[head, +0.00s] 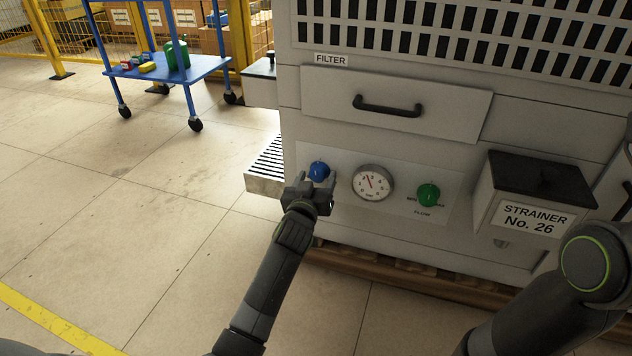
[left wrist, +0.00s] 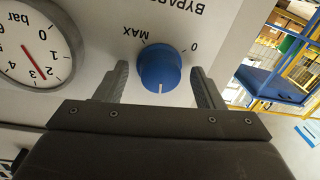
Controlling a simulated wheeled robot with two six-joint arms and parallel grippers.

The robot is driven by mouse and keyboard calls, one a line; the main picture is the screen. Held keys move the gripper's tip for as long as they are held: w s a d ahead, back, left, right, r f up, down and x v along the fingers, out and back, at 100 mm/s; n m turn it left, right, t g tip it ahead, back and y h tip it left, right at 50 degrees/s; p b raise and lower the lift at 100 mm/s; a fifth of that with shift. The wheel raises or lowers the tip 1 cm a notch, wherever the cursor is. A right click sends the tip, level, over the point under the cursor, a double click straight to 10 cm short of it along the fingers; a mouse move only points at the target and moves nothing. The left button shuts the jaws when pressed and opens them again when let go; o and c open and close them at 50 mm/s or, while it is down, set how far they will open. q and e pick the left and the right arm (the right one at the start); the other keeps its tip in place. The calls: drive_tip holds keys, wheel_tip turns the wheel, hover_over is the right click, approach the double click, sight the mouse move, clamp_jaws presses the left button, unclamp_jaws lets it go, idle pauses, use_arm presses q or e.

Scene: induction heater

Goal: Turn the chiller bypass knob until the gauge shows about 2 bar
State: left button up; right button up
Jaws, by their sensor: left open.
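The blue bypass knob (head: 319,171) sits on the lower front panel of the grey machine, left of the gauge. In the left wrist view, the knob (left wrist: 160,67) is under upside-down BYPASS, MAX and 0 markings, and its white mark points down in the picture. My left gripper (head: 317,187) is open at the knob, with one finger on each side and a visible gap to both. The round white gauge (head: 372,183) has a red needle. In the left wrist view the gauge (left wrist: 36,48) is partly cut off; its needle appears to point between 2 and 3.
A green flow knob (head: 428,194) is right of the gauge. The strainer box (head: 528,197) juts out farther right, and the filter drawer handle (head: 387,106) is above. A blue cart (head: 168,69) stands at the back left. The floor on the left is clear.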

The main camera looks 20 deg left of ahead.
idle(0.3)
use_arm(q)
drive_tip(key=c, duration=1)
drive_tip(key=shift+o, duration=0.2)
drive_tip(key=shift+m, duration=0.4)
